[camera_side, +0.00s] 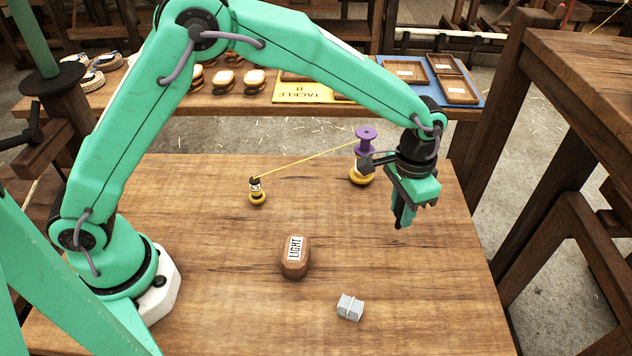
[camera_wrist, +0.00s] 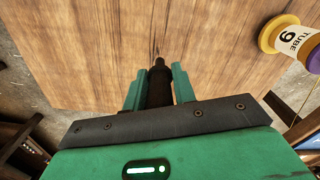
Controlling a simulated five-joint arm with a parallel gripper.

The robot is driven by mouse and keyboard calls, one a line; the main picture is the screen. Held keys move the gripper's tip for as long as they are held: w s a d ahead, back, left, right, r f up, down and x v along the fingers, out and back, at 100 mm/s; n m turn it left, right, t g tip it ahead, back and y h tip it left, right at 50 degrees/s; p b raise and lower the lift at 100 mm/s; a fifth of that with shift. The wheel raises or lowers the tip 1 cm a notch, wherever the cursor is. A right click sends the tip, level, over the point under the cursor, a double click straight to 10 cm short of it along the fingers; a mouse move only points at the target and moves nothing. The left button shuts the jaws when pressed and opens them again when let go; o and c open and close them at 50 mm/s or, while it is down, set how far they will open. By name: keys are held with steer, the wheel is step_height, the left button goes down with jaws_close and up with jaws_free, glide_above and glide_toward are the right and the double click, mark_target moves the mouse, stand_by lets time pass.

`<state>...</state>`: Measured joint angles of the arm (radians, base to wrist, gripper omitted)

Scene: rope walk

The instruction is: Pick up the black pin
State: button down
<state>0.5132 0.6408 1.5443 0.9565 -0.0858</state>
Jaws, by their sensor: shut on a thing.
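The black pin (camera_wrist: 158,88) is between the two green fingers of my gripper (camera_wrist: 158,92) in the wrist view. The fingers are shut on it, and its narrow tip sticks out past them. In the side view my gripper (camera_side: 403,208) hangs above the right part of the wooden table, pointing down. There the pin is mostly hidden by the fingers, and only a small dark end (camera_side: 398,225) shows below them.

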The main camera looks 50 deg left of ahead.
steer(key=s+d+r, duration=0.5)
steer(key=s+r, duration=0.2)
steer(key=s, duration=0.3)
steer(key=shift+d, duration=0.4)
steer(key=shift+s+r, duration=0.1)
steer(key=shift+s, duration=0.05)
